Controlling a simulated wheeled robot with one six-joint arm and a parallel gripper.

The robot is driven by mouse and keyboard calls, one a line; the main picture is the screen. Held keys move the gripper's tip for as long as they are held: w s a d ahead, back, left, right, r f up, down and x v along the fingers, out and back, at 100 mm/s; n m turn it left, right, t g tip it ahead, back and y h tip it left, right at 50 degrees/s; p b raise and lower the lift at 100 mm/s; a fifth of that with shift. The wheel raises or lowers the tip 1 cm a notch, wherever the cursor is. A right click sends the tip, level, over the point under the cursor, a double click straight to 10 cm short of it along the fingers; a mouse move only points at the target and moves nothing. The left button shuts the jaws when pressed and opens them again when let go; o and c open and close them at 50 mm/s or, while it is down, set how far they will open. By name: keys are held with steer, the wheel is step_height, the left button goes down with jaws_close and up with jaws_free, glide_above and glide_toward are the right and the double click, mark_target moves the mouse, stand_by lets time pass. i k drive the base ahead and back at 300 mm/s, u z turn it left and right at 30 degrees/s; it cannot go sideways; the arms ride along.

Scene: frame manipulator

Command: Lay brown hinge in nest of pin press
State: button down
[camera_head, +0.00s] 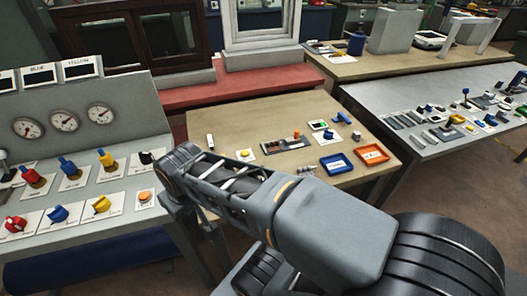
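I cannot make out a brown hinge for certain. A dark tray (283,145) with small brownish and grey parts lies on the middle wooden table, too small to read. I cannot tell which device is the pin press. A small device with an upright lever and blue knob (466,93) stands on the grey bench at the right. My arm reaches from the lower right across the front of the wooden table, its wrist end (183,163) near the table's left edge. My gripper's fingers cannot be made out, and neither can anything held in them.
A control panel with gauges (64,122) and coloured knobs stands at left. The grey bench (395,97) at right carries several small parts.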

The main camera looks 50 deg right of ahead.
mark_target(278, 148)
steer(key=u, duration=0.15)
steer(key=k, duration=0.9)
steer(key=z, duration=0.75)
steer(key=i, duration=1.05)
